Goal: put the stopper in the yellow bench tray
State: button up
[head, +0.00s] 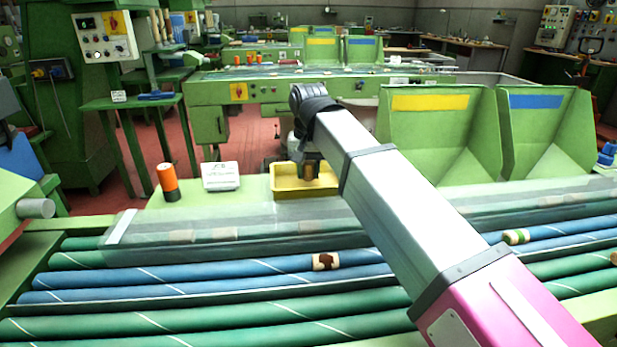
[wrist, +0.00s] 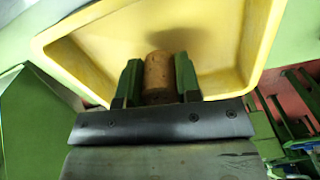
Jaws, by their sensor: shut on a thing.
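A cork stopper (wrist: 158,76) is between the two green fingers of my gripper (wrist: 157,80), which is shut on it. In the wrist view the yellow bench tray (wrist: 95,47) lies behind and around the stopper, and a shadow falls on its floor. In the head view the yellow bench tray (head: 284,190) sits on the green bench. My gripper (head: 310,175) is over the tray there, with the stopper partly visible under it. I cannot tell whether the stopper touches the tray floor.
A white box (head: 220,177) and an orange and black cylinder (head: 168,182) stand left of the tray. Large green bins (head: 432,135) stand to the right. A clear cover (head: 200,238) and blue and green rollers (head: 180,273), some with cork pieces, lie in front.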

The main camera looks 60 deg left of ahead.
aim_at(309, 162)
jog(key=shift+f, duration=1.05)
jog(key=shift+f, duration=0.1)
jog(key=o, duration=0.9)
notch_tip(309, 162, up, 12)
jog(key=shift+r, duration=0.15)
